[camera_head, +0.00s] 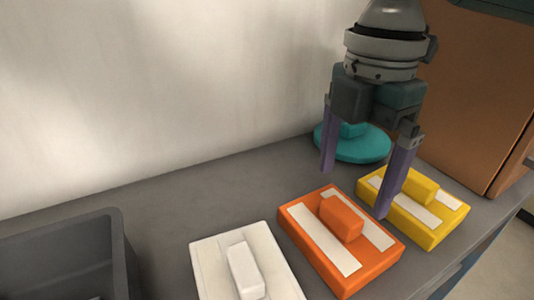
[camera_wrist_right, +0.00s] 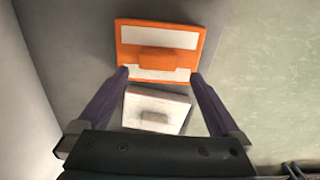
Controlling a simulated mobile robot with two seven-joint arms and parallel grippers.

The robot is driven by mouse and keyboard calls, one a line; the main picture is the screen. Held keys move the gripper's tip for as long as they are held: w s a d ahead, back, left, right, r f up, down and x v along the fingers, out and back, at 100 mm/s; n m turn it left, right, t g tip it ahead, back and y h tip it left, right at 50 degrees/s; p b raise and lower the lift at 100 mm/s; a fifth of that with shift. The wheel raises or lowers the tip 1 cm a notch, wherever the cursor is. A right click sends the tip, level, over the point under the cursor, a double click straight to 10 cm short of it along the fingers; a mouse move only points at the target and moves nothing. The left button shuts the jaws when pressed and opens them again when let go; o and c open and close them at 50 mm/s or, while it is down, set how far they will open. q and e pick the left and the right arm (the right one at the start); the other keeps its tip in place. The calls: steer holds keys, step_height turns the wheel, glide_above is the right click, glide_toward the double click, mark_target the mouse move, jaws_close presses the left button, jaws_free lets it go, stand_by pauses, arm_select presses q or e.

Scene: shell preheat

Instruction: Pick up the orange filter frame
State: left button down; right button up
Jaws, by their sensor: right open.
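The orange filter frame (camera_head: 341,237) lies flat on the grey bench, with a raised orange block in its middle and white panels beside it. My right gripper (camera_head: 356,190) is open and empty above the bench, behind and above the orange frame in the head view. In the right wrist view the orange frame (camera_wrist_right: 160,51) shows at the top, beyond the open right fingertips (camera_wrist_right: 160,74). No contact is seen. My left gripper is in neither view.
A white frame (camera_head: 243,264) lies left of the orange one, a yellow frame (camera_head: 414,207) right of it. A teal round piece (camera_head: 352,143) sits behind. A dark grey bin (camera_head: 120,250) stands at the left, a brown box (camera_head: 470,90) at back right. The bench between bin and wall is clear.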

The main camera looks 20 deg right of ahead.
mark_target(342, 210)
step_height(342, 210, down, 4)
steer(key=shift+w+f, duration=0.15)
steer(key=shift+f, duration=0.1)
steer(key=shift+c, duration=0.4)
jaws_close()
stand_by(0.3)
steer(key=shift+r, duration=0.1)
